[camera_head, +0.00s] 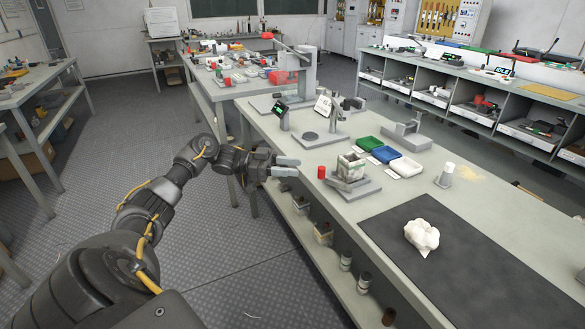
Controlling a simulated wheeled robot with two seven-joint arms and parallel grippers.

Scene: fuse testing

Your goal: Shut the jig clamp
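What looks like the jig (366,188) is a grey plate with a block-like holder on it, near the front edge of the bench. A pale, dark-marked boxy piece (350,166) sits upright in it. A small red cylinder (321,172) shows just left of the holder; I cannot tell if it is the clamp's handle knob. The clamp's exact position is too small to tell. My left gripper (288,167) is open and empty, its fingers pointing right, just left of the red cylinder and apart from it. My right gripper is out of view.
A grey fixture (407,136) stands farther back. A white-topped cylinder (446,175) stands right. A crumpled white cloth (422,236) lies on the dark mat (483,262), otherwise clear.

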